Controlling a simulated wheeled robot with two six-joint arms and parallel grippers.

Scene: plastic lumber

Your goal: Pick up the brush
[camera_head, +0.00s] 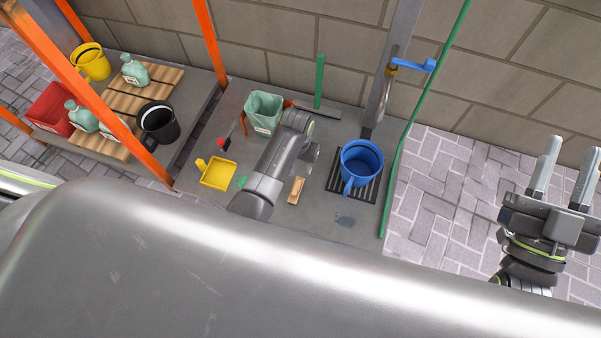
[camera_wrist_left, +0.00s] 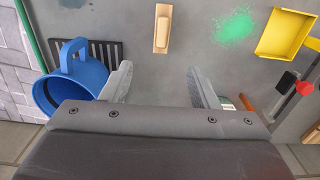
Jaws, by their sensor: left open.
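The brush, a small wooden block (camera_head: 296,190), lies on the grey floor slab between the yellow dustpan and the blue bucket. It also shows in the left wrist view (camera_wrist_left: 162,28), at top centre. My left gripper (camera_wrist_left: 160,82) is open and empty, its two fingers apart, with the brush beyond the fingertips and not between them. In the head view my left arm reaches over the slab just beside the brush, and its fingers are mostly hidden. My right gripper (camera_head: 567,172) is open and empty at the far right, over the paving.
The blue bucket (camera_head: 361,164) stands on a black grate (camera_head: 338,183) right of the brush. The yellow dustpan (camera_head: 218,174) lies to the left. A pale green bin (camera_head: 264,112) stands behind, near the wall. A green hose (camera_head: 416,122) runs down at the right.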

